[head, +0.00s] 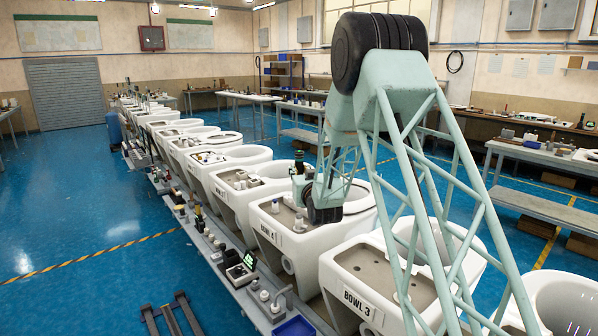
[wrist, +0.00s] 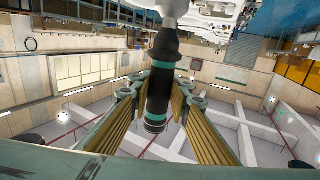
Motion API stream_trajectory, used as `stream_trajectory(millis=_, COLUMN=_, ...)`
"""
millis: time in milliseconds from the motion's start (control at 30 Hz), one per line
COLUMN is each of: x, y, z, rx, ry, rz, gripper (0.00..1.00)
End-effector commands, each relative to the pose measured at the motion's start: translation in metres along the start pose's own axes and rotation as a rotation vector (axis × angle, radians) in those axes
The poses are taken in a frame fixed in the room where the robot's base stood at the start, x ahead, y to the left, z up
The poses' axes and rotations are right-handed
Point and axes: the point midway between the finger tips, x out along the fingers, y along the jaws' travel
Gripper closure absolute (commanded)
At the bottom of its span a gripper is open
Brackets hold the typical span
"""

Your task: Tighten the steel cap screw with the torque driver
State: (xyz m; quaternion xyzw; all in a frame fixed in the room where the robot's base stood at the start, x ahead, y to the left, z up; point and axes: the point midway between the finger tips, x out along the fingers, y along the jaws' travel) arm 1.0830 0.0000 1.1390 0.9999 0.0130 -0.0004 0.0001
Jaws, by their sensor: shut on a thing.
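My gripper (wrist: 158,92) is shut around the black torque driver (wrist: 163,62), with a gold-padded finger on each side of it. The driver has teal bands, and its far end meets a pale grey round part at the top of the wrist view. In the head view my gripper (head: 302,187) is above the rear deck of the toilet marked BOWL 4 (head: 270,232), and the driver (head: 299,160) stands roughly upright there. Small grey fittings (head: 275,207) stand on that deck. I cannot pick out the steel cap screw; the driver's tip and contact are not clear.
The toilet marked BOWL 3 (head: 362,262) is nearer, and more toilets run back in a row. A narrow rail (head: 235,283) carrying small tools and fittings lies along their left side. The blue floor (head: 80,215) to the left is mostly clear. Workbenches stand at right.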

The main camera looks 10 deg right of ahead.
Motion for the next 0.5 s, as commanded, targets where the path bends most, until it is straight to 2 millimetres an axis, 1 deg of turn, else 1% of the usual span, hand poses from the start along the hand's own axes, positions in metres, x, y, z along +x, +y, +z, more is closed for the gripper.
stream_trajectory(millis=233, x=0.000, y=0.000, z=0.000, rx=0.000, ry=0.004, rz=0.000, gripper=0.97)
stream_trajectory(millis=500, x=0.000, y=0.000, z=0.017, rx=0.000, ry=0.003, rz=0.000, gripper=0.97)
